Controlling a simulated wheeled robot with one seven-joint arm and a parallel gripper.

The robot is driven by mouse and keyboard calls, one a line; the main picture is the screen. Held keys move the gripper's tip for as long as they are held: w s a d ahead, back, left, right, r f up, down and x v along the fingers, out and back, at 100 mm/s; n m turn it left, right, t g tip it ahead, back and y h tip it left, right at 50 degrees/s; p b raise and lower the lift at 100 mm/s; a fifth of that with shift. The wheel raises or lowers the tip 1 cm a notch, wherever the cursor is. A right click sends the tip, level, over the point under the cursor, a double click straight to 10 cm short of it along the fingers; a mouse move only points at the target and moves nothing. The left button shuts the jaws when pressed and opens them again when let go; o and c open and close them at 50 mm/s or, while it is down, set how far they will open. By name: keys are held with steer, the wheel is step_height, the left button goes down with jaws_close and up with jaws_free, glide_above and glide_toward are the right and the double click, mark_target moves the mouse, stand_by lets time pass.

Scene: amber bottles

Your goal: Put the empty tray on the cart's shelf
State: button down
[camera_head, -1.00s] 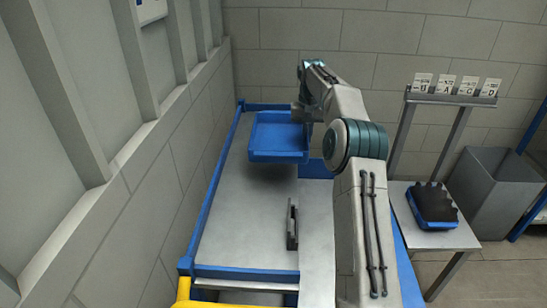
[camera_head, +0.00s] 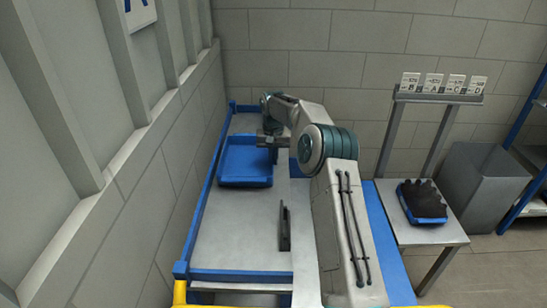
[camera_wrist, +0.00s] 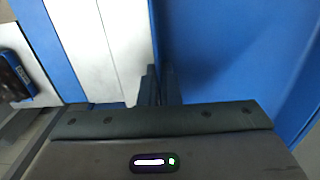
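The empty blue tray (camera_head: 245,160) is at the far end of the cart's grey shelf (camera_head: 235,235), inside its blue rim. It looks level and lies on or very close to the shelf; I cannot tell if it touches. My gripper (camera_head: 272,141) is at the tray's right side. In the wrist view, its two dark fingers (camera_wrist: 160,86) are close together on the edge of the tray (camera_wrist: 235,60), one on each side of its wall. The fingertips are small and partly hidden in the head view.
A dark upright bracket (camera_head: 284,228) stands on the shelf nearer me. To the right, a metal table (camera_head: 430,232) holds a blue tray of dark bottles (camera_head: 422,200) below a sign rack (camera_head: 440,97). A grey bin (camera_head: 485,185) stands beyond. A wall borders the cart's left.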

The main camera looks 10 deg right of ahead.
steer(key=shift+f, duration=0.2)
steer(key=c, duration=1.6)
jaws_free()
steer(key=shift+c, duration=0.2)
steer(key=shift+r, duration=0.15)
